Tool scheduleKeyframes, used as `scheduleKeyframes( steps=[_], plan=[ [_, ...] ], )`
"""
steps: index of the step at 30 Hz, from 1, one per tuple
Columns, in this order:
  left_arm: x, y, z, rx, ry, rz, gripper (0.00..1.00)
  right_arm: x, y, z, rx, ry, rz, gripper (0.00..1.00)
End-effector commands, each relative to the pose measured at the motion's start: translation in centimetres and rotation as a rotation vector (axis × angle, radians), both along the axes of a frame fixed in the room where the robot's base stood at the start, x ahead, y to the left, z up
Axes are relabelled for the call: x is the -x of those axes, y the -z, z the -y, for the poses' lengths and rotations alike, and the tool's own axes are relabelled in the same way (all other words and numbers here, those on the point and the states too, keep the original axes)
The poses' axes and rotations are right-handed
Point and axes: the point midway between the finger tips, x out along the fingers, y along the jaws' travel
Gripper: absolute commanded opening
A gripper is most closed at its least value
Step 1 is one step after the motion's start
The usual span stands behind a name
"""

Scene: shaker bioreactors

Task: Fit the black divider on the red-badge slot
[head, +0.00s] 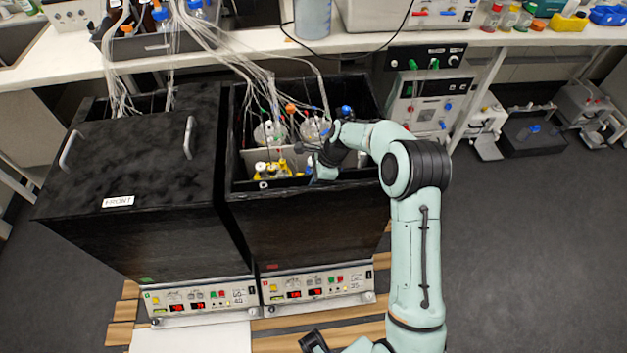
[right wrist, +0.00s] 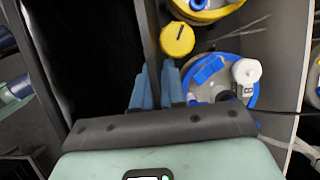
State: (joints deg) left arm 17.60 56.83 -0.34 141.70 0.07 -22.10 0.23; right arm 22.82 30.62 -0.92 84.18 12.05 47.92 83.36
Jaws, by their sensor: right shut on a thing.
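The red-badge unit is the open black box on the right, with its red badge (head: 271,267) low on the front. My right gripper (head: 325,172) reaches into that box from the right, close behind its front wall. In the right wrist view its blue fingers (right wrist: 158,88) point down on both sides of a thin dark panel edge, which looks like the black divider (right wrist: 148,30). They are shut on it. The panel's lower part is hidden, so I cannot tell how deep it sits.
Yellow-topped bottles (head: 270,170) stand beside the gripper, in front of a pale grey partition (head: 255,157). Tubing (head: 262,85) hangs into the open box from the bench. The left black box (head: 130,150) is closed by a lid with two handles.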

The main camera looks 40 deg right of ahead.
Motion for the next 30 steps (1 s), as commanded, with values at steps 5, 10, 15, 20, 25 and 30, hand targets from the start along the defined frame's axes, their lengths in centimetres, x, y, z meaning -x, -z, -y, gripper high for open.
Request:
scheduleKeyframes(
  steps=[5, 10, 15, 20, 25, 30],
  plan=[
    [0.0, 0.1, 0.0, 0.000, 0.000, 0.000, 0.00, 0.0, 0.1, 0.0, 0.000, 0.000, 0.001, 0.00],
    [0.1, 0.2, 0.0, 0.000, 0.000, -0.001, 0.00, 0.0, 0.6, 0.0, 0.000, 0.000, 0.001, 0.00],
    [0.1, 0.4, 0.0, -0.001, 0.000, -0.002, 0.00, 0.0, 1.1, 0.0, 0.001, -0.001, 0.001, 0.00],
    [0.2, 0.5, 0.0, 0.000, 0.000, -0.002, 0.00, 0.0, 1.4, 0.0, 0.001, 0.000, 0.002, 0.00],
    [0.2, 0.5, 0.0, 0.000, 0.000, -0.002, 0.00, -0.1, 1.4, 0.0, 0.000, 0.000, 0.002, 0.00],
    [0.2, 0.5, 0.0, 0.000, 0.000, -0.002, 0.00, 0.0, 1.4, 0.0, 0.000, 0.000, 0.002, 0.00]
  ],
)
